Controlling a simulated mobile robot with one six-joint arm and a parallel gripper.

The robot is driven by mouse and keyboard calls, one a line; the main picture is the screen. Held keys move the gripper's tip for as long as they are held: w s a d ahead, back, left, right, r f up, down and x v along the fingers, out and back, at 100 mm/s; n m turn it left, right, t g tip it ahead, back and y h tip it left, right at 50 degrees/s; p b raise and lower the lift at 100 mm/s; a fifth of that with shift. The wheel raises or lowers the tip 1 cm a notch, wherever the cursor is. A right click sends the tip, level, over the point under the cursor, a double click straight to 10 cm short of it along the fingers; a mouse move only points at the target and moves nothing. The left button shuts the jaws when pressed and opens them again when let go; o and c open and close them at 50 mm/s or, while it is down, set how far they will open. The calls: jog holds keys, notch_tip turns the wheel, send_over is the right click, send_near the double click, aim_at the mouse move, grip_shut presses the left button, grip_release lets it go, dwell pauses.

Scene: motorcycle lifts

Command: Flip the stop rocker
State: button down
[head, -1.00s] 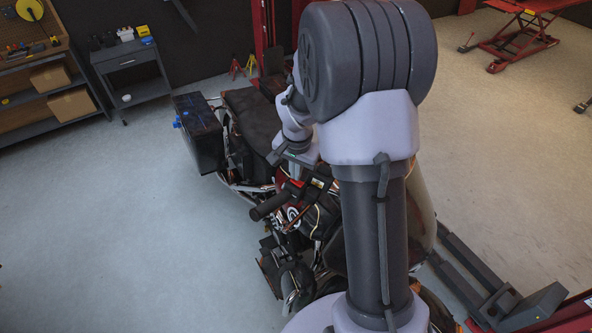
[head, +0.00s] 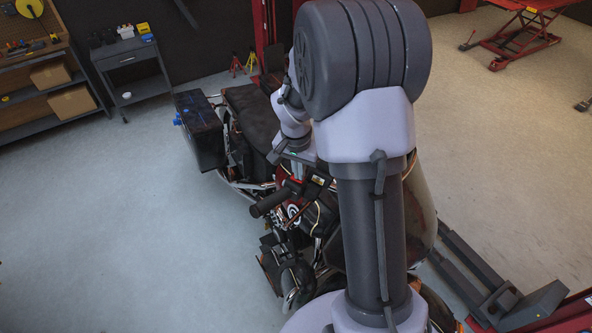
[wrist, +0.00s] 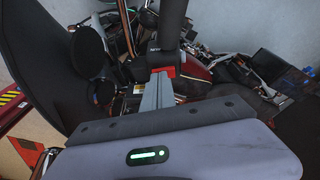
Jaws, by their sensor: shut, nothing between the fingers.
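The stop rocker (wrist: 164,71) is a small red piece on the dark switch housing (wrist: 162,58) in the wrist view. The black handlebar grip (wrist: 173,18) extends upward from the housing there. My gripper (wrist: 161,80) is shut and empty, its grey fingers pointing at the rocker, with the tips at or very close to its lower edge; I cannot tell whether they touch. In the head view the handlebar grip (head: 268,203) sticks out to the left, and my gripper (head: 297,176) is over the switch housing, largely covering the rocker.
The motorcycle's seat (head: 248,115) and black side case (head: 199,130) lie beyond the handlebar. My arm hides much of the bike's right side. A grey cart (head: 128,70) stands at the back left. The floor to the left is clear.

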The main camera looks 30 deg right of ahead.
notch_tip(320, 180, up, 14)
jog(key=w+p, duration=0.1)
jog(key=shift+a+f+p, duration=0.2)
jog(key=shift+a+p, duration=0.2)
jog(key=shift+a, duration=0.1)
